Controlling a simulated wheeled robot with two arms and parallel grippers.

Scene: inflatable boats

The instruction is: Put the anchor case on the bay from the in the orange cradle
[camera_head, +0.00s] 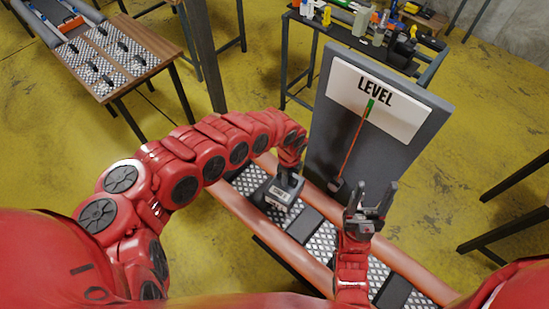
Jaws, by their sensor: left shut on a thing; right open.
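A grey case with a white label (279,196), likely the anchor case, is between the two orange tubes of the orange cradle (300,250). My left gripper (290,179) is shut on the top of this case. I cannot tell whether the case rests on the chequered metal floor or hangs just above it. Dark grey pads (318,229) cross the cradle floor to the right of the case. My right gripper (372,204) is open and empty, fingers pointing up, above the cradle to the right of the case.
A grey board marked LEVEL (433,128) stands behind the cradle, with a red pointer (352,150) and a green mark. A black bench (292,22) with many small items is at the back.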

